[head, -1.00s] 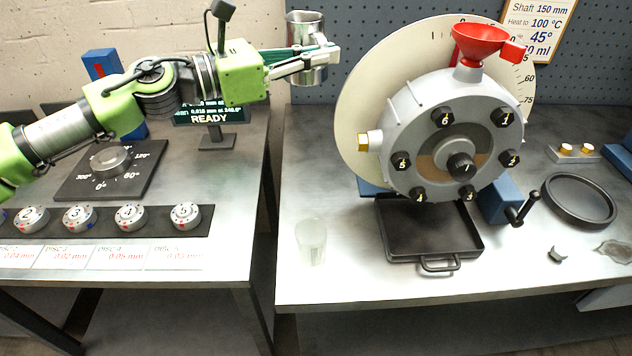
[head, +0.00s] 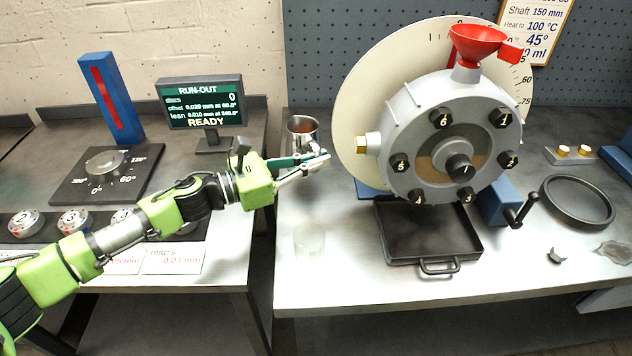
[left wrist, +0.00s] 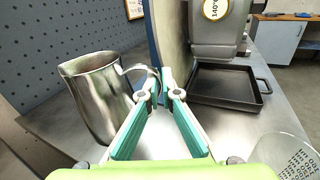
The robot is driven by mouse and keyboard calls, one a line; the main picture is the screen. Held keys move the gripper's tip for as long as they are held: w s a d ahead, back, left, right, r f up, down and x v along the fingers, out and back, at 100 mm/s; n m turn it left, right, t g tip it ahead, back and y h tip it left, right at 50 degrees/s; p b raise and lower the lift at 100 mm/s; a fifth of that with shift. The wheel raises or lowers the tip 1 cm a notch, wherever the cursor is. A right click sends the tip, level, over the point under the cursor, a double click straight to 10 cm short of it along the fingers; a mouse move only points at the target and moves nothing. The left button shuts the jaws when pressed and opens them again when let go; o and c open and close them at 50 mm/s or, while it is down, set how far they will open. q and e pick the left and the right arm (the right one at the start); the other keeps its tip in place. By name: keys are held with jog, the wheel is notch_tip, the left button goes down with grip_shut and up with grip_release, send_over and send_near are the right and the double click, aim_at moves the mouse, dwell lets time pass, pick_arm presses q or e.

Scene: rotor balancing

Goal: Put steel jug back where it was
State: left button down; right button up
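The steel jug (head: 303,126) is upright near the back left of the right-hand bench, left of the big pale disc. Its lower part is partly hidden behind my left gripper (head: 322,160) in the head view. In the left wrist view the jug (left wrist: 95,95) stands at the left, and its handle (left wrist: 143,70) curves to my left gripper's fingertips (left wrist: 162,88). The fingers are close together and look shut on the handle. I cannot tell whether the jug's base touches the bench. My right gripper is not in view.
A clear beaker (head: 309,238) stands in front on the bench. The grey rotor housing (head: 400,130) with a red funnel (head: 478,42) is right of the jug, above a black tray (head: 425,252). A run-out display (head: 204,103) stands on the left bench, across a gap.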

pick_arm(q)
jog(key=shift+f, duration=2.9)
jog(key=shift+f, duration=0.2)
jog(key=c, duration=2.3)
grip_release()
jog(key=shift+r, duration=0.15)
jog(key=shift+b+v, duration=0.75)
jog(key=shift+v, duration=5.25)
